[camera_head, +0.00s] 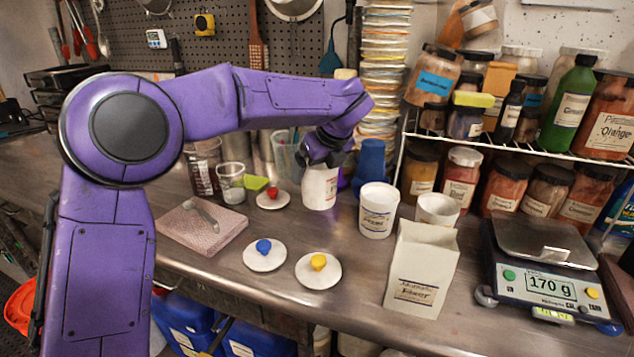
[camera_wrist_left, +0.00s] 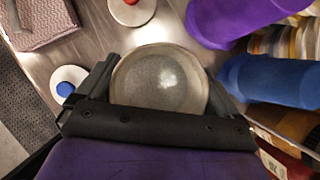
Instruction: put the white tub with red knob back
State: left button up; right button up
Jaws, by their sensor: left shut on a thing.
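My left gripper (camera_head: 326,152) is shut on a white tub (camera_head: 319,188), reaching it from above and behind. The wrist view shows the tub's round open top (camera_wrist_left: 160,80) between the fingers, with greyish contents inside. A white lid with a red knob (camera_head: 271,199) lies on the bench just left of the tub; part of it shows in the wrist view (camera_wrist_left: 131,10). Whether the tub's base touches the bench is hard to tell. My right gripper is not in view.
Lids with a blue knob (camera_head: 264,255) and a yellow knob (camera_head: 318,270) lie in front. Another white tub (camera_head: 378,210), a white cup (camera_head: 437,209) and a white carton (camera_head: 422,270) stand right, beside a scale (camera_head: 540,270).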

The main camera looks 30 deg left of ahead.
pick_arm(q)
jog(key=shift+w+a+f, duration=0.3)
jog(key=shift+w+f, duration=0.05)
jog(key=shift+f, duration=0.15)
jog(key=shift+w+a+f, duration=0.25)
jog(key=shift+w+f, duration=0.05)
jog(key=shift+f, duration=0.2)
jog(key=f, duration=0.4)
jog(key=shift+w+a+f, duration=0.15)
jog(key=shift+w+a, duration=0.15)
jog(key=shift+w, duration=0.05)
jog(key=shift+s, duration=0.1)
jog(key=o, duration=0.9)
jog(key=shift+d+r, duration=0.2)
jog(key=shift+r, duration=0.2)
jog(key=v, duration=1.1)
jog(key=shift+s+r, duration=0.1)
jog(key=shift+r, duration=0.1)
